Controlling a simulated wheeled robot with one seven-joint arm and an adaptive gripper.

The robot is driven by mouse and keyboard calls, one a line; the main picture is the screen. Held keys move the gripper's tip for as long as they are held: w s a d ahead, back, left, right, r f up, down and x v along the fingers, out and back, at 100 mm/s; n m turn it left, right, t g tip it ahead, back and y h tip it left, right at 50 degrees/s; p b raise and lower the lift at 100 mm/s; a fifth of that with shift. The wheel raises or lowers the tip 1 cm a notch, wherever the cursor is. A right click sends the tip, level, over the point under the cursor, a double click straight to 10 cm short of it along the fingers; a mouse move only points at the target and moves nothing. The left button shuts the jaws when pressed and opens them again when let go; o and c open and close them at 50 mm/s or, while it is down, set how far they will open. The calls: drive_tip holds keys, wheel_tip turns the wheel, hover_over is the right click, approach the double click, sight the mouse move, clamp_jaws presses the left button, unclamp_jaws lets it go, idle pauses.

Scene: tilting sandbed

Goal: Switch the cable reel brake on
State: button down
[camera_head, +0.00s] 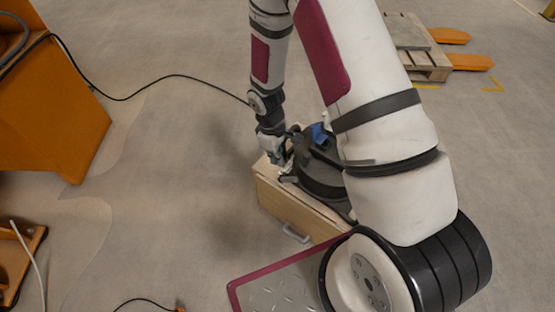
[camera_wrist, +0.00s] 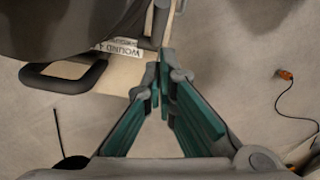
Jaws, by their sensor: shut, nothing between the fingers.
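The dark cable reel (camera_head: 320,178) sits on top of a light wooden box (camera_head: 278,208), partly hidden behind my arm. In the wrist view the reel (camera_wrist: 60,25) fills the upper left, with a black loop handle (camera_wrist: 65,78) and a white label (camera_wrist: 122,48) partly reading "WOUND". A dark bar (camera_wrist: 160,22) stands beside the label, just beyond my fingertips; I cannot tell whether it is the brake or how the brake is set. My gripper (camera_head: 284,172) is at the reel's left edge. In the wrist view its fingers (camera_wrist: 161,80) are closed together and empty.
An orange cabinet (camera_head: 50,100) stands at the left, with a black cable (camera_head: 170,77) running toward the reel. An orange plug (camera_wrist: 285,74) lies on the floor. A pallet (camera_head: 420,60) is at the back right.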

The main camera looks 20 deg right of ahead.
wheel_tip(320, 180, up, 6)
drive_tip(key=s+d+p, duration=0.1)
drive_tip(key=s+p, duration=0.1)
drive_tip(key=s, duration=0.1)
drive_tip(key=shift+d, duration=0.1)
drive_tip(key=shift+r, duration=0.1)
